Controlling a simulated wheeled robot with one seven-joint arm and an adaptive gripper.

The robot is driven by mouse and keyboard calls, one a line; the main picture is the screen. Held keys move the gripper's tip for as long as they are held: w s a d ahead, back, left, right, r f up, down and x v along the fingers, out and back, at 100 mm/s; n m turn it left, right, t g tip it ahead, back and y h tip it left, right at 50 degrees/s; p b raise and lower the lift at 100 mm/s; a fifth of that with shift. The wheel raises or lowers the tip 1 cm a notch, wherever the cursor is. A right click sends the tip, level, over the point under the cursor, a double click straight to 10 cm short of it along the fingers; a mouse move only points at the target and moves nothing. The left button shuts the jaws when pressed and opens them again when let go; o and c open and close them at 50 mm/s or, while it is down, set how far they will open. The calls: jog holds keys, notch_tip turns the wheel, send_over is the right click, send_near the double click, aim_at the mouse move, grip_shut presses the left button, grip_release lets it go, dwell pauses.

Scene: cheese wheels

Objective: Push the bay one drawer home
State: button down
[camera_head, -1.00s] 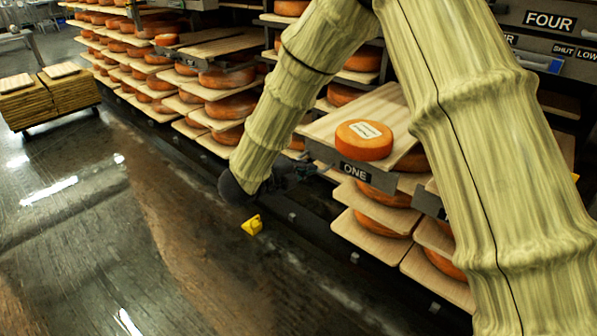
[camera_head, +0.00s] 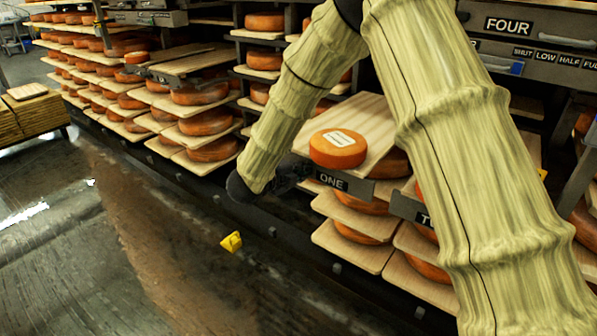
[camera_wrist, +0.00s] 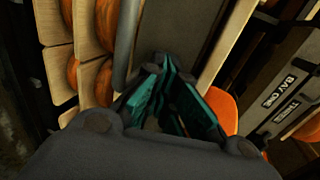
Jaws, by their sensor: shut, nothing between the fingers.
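The bay one drawer (camera_head: 376,112) is a wooden board with a grey front labelled ONE (camera_head: 332,181). It stands out from the rack. An orange cheese wheel (camera_head: 338,149) with a white label sits near its front; it shows partly in the wrist view (camera_wrist: 222,107). My gripper (camera_head: 292,176) is small and dark in the head view, at the left end of the drawer front. In the wrist view its teal fingers (camera_wrist: 168,68) are shut and empty, pointing at a grey panel (camera_wrist: 178,30) that looks like the drawer front. I cannot tell whether they touch it.
Racks of cheese wheels (camera_head: 205,122) on boards fill the left back. A drawer labelled FOUR (camera_head: 508,26) is at upper right. Another front (camera_head: 412,207) lies right of ONE, partly behind my arm. A yellow marker (camera_head: 231,242) lies on the floor. The floor at front left is clear.

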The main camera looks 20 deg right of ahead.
jog(key=w+d, duration=0.5)
jog(key=d, duration=0.2)
jog(key=w+d+p, duration=0.1)
jog(key=w+d, duration=0.5)
jog(key=d, duration=0.1)
jog(key=w+d+p, duration=0.1)
jog(key=w+d, duration=0.5)
jog(key=d, duration=0.2)
jog(key=shift+w+d, duration=0.1)
jog(key=shift+w, duration=0.05)
jog(key=shift+w+d+r, duration=0.1)
jog(key=shift+w+d, duration=0.1)
jog(key=shift+d, duration=0.1)
jog(key=shift+a, duration=0.25)
jog(key=v, duration=0.4)
jog(key=p+v, duration=0.1)
jog(key=v, duration=0.4)
jog(key=f+p+v, duration=0.1)
jog(key=v, duration=0.3)
jog(key=shift+s+a, duration=0.25)
jog(key=shift+s, duration=0.15)
